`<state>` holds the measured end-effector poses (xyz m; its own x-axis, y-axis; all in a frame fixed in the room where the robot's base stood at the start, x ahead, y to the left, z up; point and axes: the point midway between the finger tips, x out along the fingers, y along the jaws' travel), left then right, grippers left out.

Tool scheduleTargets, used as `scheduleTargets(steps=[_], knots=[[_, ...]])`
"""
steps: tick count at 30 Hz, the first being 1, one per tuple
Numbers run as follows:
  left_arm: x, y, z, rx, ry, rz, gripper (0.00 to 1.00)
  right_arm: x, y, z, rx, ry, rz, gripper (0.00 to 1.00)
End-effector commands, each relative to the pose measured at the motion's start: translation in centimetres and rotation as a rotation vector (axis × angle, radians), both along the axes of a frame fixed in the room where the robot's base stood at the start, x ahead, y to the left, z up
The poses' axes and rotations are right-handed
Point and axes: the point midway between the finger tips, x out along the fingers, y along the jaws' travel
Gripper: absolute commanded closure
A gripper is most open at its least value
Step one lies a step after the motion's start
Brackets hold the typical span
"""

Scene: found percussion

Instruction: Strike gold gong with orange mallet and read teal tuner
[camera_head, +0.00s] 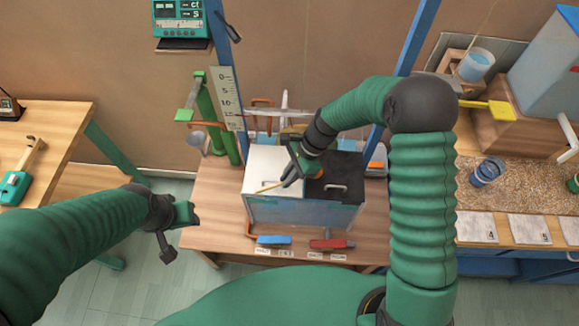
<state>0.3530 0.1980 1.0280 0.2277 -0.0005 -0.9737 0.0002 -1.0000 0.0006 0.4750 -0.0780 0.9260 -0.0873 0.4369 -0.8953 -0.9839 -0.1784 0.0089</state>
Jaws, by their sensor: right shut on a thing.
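My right gripper (291,175) is over the two-lidded box in the middle and is shut on a thin tan stick (268,188). An orange patch (313,168) shows beside the gripper; whether it belongs to the held mallet I cannot tell. A teal meter (180,18) with dark displays is on the wall at the top left; its reading is too small to make out. I cannot pick out a gold gong. My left gripper (180,232) is empty, with its fingers apart, left of the middle table.
The box has a white lid (268,160) and a black lid (345,170). Blue-handled (273,240) and red-handled (330,244) tools lie at the table's front. Blue posts (418,38) rise behind. A side table (40,150) stands left, a cluttered counter (525,232) right.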

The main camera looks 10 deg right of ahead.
Motion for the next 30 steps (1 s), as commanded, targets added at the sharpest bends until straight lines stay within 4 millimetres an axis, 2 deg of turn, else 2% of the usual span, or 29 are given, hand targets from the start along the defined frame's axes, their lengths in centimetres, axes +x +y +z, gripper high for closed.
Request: scheduleTargets(steps=[1,6,15,18,27,30], knots=[[0.0,0.0,0.9,0.0,0.0,0.0,0.56,0.1,0.1,0.4,0.003,0.003,-0.069,1.0],[0.0,0.0,1.5,0.0,0.001,0.0,0.56,0.5,0.3,0.0,0.01,0.001,-0.234,1.0],[0.0,0.0,1.5,0.0,0.001,0.0,0.56,0.6,0.3,-0.3,0.01,-0.001,-0.256,1.0],[0.0,0.0,2.2,0.0,0.001,0.0,0.56,0.6,0.4,0.1,0.014,0.003,-0.256,1.0],[0.0,0.0,2.8,0.0,0.0,0.0,0.56,4.8,-0.7,-0.2,0.015,0.001,-0.253,1.0],[0.0,0.0,2.8,0.0,0.0,0.0,0.56,5.4,-0.9,-0.2,0.014,0.002,-0.253,1.0]])
